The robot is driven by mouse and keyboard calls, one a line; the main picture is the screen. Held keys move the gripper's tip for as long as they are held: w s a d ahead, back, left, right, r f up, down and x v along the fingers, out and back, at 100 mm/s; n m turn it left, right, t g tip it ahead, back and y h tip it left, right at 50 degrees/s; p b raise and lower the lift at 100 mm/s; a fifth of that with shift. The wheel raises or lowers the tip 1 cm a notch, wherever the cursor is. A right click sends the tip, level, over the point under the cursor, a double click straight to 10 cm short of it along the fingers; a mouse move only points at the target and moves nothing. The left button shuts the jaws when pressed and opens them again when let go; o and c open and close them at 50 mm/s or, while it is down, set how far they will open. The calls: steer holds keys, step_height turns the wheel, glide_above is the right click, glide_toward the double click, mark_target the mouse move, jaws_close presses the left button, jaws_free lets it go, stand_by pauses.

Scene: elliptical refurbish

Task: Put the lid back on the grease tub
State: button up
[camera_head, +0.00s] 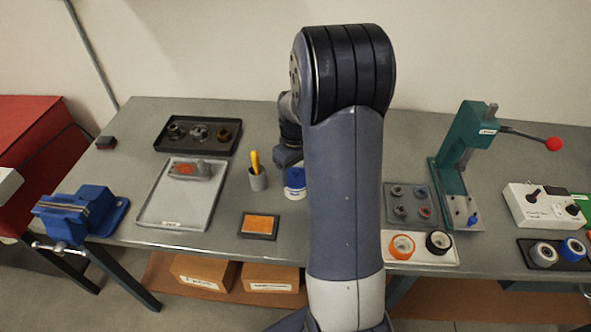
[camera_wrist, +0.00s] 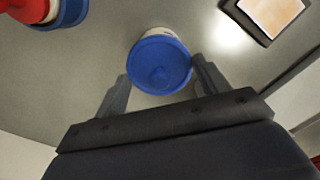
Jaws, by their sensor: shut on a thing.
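The grease tub (camera_head: 295,192) is a small white and blue tub standing on the grey bench, just left of my arm in the head view. My gripper is shut on the lid. A white rim of the tub (camera_wrist: 158,31) shows past the lid's far edge. The lid is at or just over the tub's top; I cannot tell whether it is seated. In the head view my arm partly hides the gripper.
A grey cup with a yellow-handled tool (camera_head: 257,180) stands close left of the tub. An orange pad in a dark frame (camera_head: 258,225) lies in front. A red-topped thing on a blue base (camera_wrist: 32,10) is near the wrist view's corner. A teal press (camera_head: 458,165) stands right.

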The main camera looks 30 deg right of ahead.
steer(key=o, duration=1)
steer(key=shift+o, duration=0.6)
steer(key=shift+r, duration=0.15)
steer(key=shift+r+p, duration=2.6)
steer(key=shift+r, duration=0.8)
jaws_close()
